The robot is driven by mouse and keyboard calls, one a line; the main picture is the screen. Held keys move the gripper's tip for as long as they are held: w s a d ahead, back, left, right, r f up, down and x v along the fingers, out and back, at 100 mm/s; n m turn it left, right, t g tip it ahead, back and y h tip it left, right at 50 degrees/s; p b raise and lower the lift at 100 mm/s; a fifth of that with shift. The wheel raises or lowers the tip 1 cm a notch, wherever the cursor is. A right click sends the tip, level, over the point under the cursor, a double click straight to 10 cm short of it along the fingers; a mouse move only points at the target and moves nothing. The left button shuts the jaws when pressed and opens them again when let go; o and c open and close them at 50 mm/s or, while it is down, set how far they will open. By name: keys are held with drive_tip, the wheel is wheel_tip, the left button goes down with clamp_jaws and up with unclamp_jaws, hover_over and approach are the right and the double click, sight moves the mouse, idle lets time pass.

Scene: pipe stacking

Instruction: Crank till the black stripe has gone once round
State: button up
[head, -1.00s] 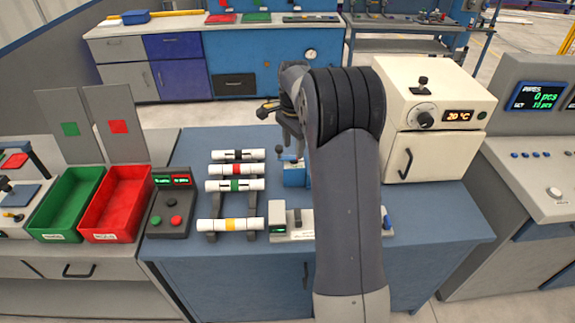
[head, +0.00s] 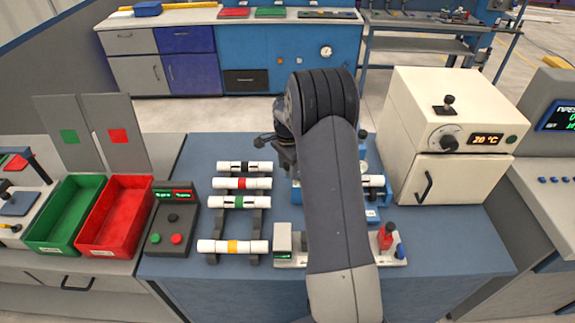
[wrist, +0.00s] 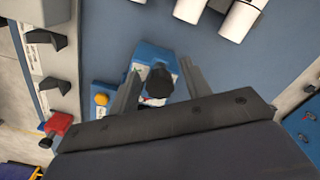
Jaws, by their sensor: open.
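A blue device (wrist: 150,58) with a black knob (wrist: 162,82) lies below my gripper in the wrist view. My gripper (wrist: 163,72) is open, with one finger on each side of the knob; I cannot tell whether they touch it. In the head view my arm covers most of the device, and blue and white parts (head: 376,187) show right of the arm. A white pipe with a black stripe (head: 257,167) lies at the back of the rack.
White pipes with red (head: 262,184), green (head: 258,202) and yellow (head: 211,246) stripes lie on the rack left of my arm. A cream oven (head: 463,135) stands at right. A button box (head: 172,218), red bin (head: 115,215) and green bin (head: 66,212) stand at left.

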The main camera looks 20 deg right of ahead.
drive_tip(key=c, duration=1)
drive_tip(key=shift+s, duration=0.1)
